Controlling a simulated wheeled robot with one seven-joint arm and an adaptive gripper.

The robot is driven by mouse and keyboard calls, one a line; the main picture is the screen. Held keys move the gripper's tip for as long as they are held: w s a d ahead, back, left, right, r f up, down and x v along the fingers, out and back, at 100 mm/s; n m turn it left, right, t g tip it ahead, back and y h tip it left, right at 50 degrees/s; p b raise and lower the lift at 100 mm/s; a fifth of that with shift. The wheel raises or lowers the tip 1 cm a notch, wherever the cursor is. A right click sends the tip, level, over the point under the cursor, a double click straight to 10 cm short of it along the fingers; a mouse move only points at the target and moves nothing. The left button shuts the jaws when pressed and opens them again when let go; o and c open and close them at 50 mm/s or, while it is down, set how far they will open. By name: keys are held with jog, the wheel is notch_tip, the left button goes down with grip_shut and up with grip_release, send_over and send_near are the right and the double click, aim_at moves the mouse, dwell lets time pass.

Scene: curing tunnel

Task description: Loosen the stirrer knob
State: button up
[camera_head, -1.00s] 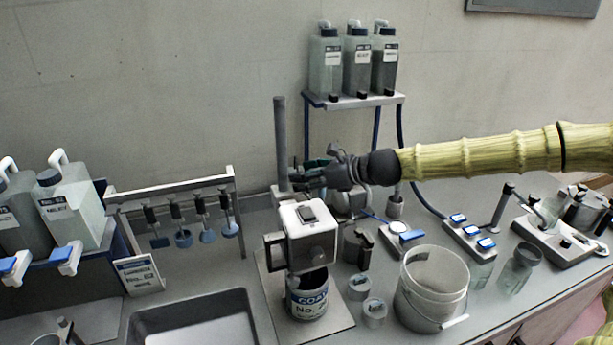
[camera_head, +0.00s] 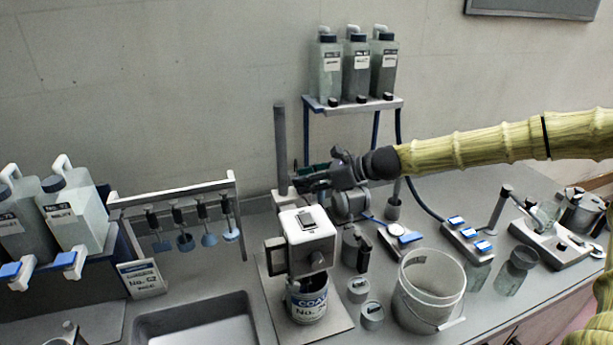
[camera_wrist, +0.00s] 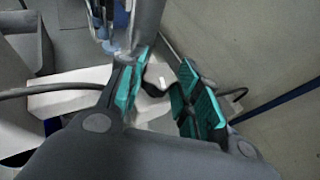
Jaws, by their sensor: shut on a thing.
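The stirrer has a grey-white motor head (camera_head: 309,238) and an upright dark pole (camera_head: 281,150) behind it. It stands over a can labelled "COAT" (camera_head: 307,303) on a flat base plate. My gripper (camera_head: 306,183) is behind the head, beside the pole. In the wrist view, the teal-padded fingers of my gripper (camera_wrist: 165,82) close around a small dark knob (camera_wrist: 156,76) with a pale patch. The pole rises close beside the left finger there. The knob is hidden in the head view, and its contact with the right pad is hard to see.
A white bucket (camera_head: 430,290) and small jars (camera_head: 372,315) stand right of the stirrer. A rack of hanging paddles (camera_head: 185,215) and a sink (camera_head: 195,325) are to its left. A shelf (camera_head: 355,103) with three bottles stands behind my forearm.

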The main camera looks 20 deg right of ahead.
jog(key=shift+w+d+r+n+g+y+p, duration=0.1)
jog(key=shift+w+n+g+y+p, duration=0.15)
jog(key=shift+n+g+y+p, duration=0.6)
jog(key=n+g, duration=0.4)
jog(key=g, duration=0.1)
jog(key=shift+w+b, duration=0.3)
jog(key=shift+b, duration=0.05)
jog(key=n+g, duration=0.2)
jog(key=n+g+h+b, duration=0.1)
jog(key=n+g, duration=0.3)
jog(key=shift+w+g, duration=0.35)
jog(key=shift+n+g, duration=0.25)
jog(key=shift+g, duration=0.05)
jog(key=o, duration=1)
